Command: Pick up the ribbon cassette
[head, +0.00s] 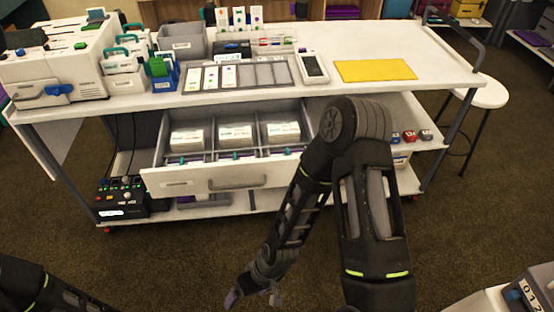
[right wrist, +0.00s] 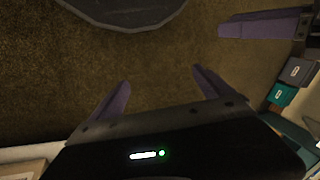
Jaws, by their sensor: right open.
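I cannot tell for sure which thing is the ribbon cassette. Candidates in the head view are the green-topped pieces (head: 159,66) in a small blue rack and the white pieces with teal handles (head: 122,66) beside it, at the left of the worktop. My right gripper (head: 252,294) hangs low over the floor in front of the cart, far from them. In the right wrist view its two purple fingers (right wrist: 160,90) stand apart with nothing between them. Another purple finger (right wrist: 262,26) at the upper right appears to belong to my left gripper; its opening cannot be made out.
The white cart (head: 350,40) carries a printer-like machine (head: 60,70), a grey bin (head: 182,42), a card tray (head: 238,76), a handheld device (head: 313,67) and a yellow mat (head: 375,70). An open drawer (head: 225,178) with white stacks juts forward. A stool (head: 486,92) stands right.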

